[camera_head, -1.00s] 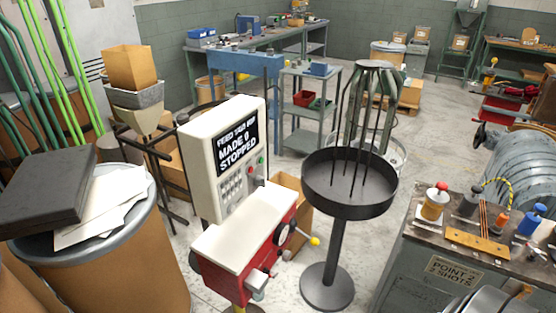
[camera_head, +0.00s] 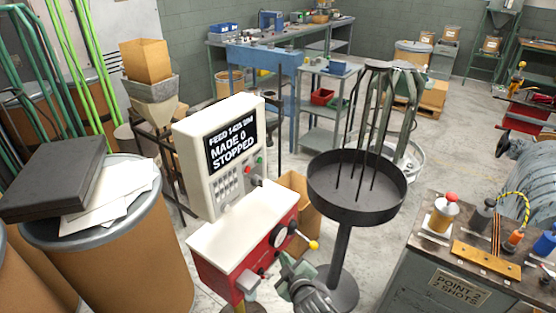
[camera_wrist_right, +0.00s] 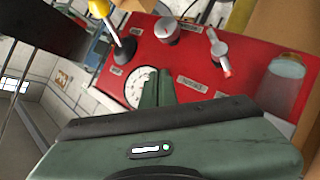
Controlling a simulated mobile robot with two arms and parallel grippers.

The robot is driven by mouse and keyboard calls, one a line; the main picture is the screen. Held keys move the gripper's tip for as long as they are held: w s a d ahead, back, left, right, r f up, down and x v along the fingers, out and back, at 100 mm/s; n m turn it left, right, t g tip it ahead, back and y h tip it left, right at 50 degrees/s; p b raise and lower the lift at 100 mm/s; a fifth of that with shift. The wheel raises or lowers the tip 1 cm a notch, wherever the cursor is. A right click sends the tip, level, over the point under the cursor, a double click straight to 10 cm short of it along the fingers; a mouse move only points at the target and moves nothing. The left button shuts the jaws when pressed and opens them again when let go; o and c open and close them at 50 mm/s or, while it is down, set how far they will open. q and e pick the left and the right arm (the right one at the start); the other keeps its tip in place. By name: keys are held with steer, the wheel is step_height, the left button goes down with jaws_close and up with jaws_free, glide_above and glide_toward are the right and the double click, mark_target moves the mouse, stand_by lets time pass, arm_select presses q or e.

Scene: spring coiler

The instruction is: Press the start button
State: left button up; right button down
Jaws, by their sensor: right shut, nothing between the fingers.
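The coiler's white control box (camera_head: 197,150) stands left of centre in the head view. Its screen (camera_head: 233,147) reads MADE 0, STOPPED. Beside the keypad are a small green button (camera_head: 259,160) and a red button (camera_head: 246,171); I cannot read any labels on them. My right gripper (camera_head: 286,260) is shut and empty, in front of the red lower housing (camera_head: 262,252), below and right of those buttons and apart from them. In the right wrist view, its closed green fingers (camera_wrist_right: 158,90) point at the red panel (camera_wrist_right: 190,62), over a white dial. My left gripper is out of view.
A yellow-knobbed lever (camera_head: 313,244) sticks out near my right gripper. A round black pan (camera_head: 330,200) with upright rods stands right of the coiler. A bench (camera_head: 440,262) with tools is at the right, and a drum (camera_head: 140,235) with papers is at the left.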

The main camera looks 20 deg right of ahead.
mark_target(260, 160)
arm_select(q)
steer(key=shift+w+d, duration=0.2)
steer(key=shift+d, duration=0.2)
arm_select(e)
steer(key=w+d+r+t+h, duration=0.1)
steer(key=w+d+r+t, duration=0.1)
steer(key=r, duration=1.1)
steer(key=w+d+r+t+h, duration=0.1)
steer(key=w+d+r+t, duration=0.1)
steer(key=r, duration=1.1)
steer(key=shift+d+r+n+t+h, duration=0.15)
steer(key=shift+d+n+t+h, duration=0.2)
steer(key=shift+t, duration=0.25)
steer(key=shift+w, duration=0.15)
